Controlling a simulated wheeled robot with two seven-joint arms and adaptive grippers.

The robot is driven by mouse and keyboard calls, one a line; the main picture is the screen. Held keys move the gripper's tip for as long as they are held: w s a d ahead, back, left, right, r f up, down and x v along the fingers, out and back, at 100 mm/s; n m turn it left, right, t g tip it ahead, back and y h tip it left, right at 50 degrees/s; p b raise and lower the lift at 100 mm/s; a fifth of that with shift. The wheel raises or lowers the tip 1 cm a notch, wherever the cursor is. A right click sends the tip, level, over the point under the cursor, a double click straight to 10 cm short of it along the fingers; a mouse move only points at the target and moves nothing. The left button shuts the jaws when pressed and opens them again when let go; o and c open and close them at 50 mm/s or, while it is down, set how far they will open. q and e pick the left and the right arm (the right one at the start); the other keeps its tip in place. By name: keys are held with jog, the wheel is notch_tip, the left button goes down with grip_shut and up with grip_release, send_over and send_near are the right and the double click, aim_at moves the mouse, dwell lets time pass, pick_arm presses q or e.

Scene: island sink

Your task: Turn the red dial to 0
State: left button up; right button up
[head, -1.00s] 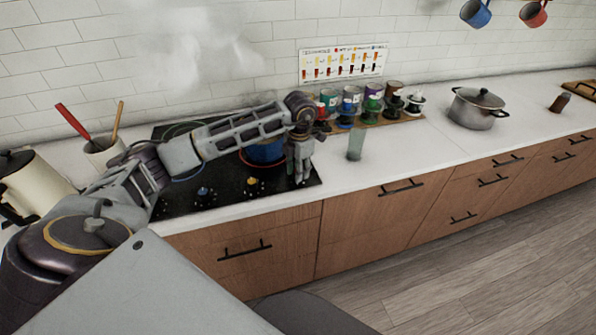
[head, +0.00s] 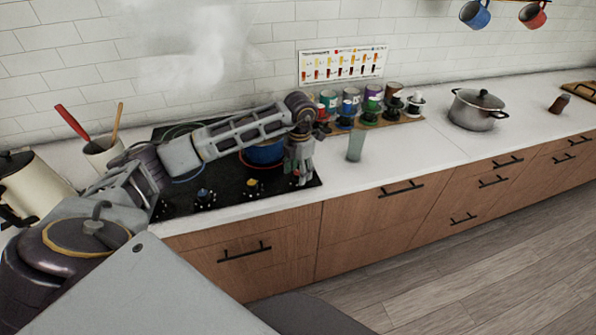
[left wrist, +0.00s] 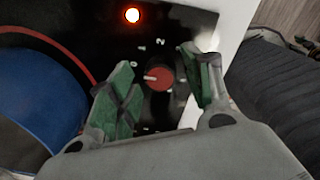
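The red dial (left wrist: 160,78) sits on the black cooktop (left wrist: 100,18) in the left wrist view. White marks, including 0, 1 and 2, ring it. Its white pointer faces left, close to the 0 mark. My left gripper (left wrist: 160,82) is open, with one green-padded finger on each side of the dial. A gap shows on both sides, wider on the left. In the head view my left gripper (head: 300,172) points down at the cooktop's right front corner and mostly hides the dial. My right gripper is not in view.
A blue pot (head: 264,152) stands on the cooktop just left of my gripper. A blue dial (head: 204,196) and a yellow dial (head: 252,185) sit along the front edge. A glass (head: 355,147) stands to the right. An orange-red light (left wrist: 132,15) glows on the cooktop.

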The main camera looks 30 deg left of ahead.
pick_arm(q)
notch_tip(320, 180, up, 12)
jog(key=shift+d, duration=0.25)
dwell(0.8)
jog(key=shift+s+f, duration=0.1)
jog(key=shift+f, duration=0.05)
dwell(0.5)
